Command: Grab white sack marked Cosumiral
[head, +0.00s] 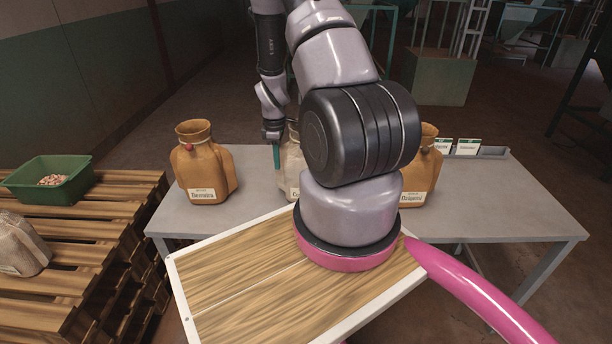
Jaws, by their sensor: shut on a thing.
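A pale, whitish sack (290,170) stands on the grey table behind my arm. Only its left part shows, with a label that begins "Co"; my arm hides the rest. My gripper (277,155) points down at the upper left side of this sack, with a teal finger against it. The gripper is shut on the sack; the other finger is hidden. I cannot tell whether the sack is lifted off the table.
A brown sack (203,165) stands left on the grey table (500,210), another brown sack (425,170) right. Small cards (466,147) and a grey tray (492,153) lie at the back right. Wooden pallets (90,225) at left hold a green bin (50,185) and a pale sack (20,245).

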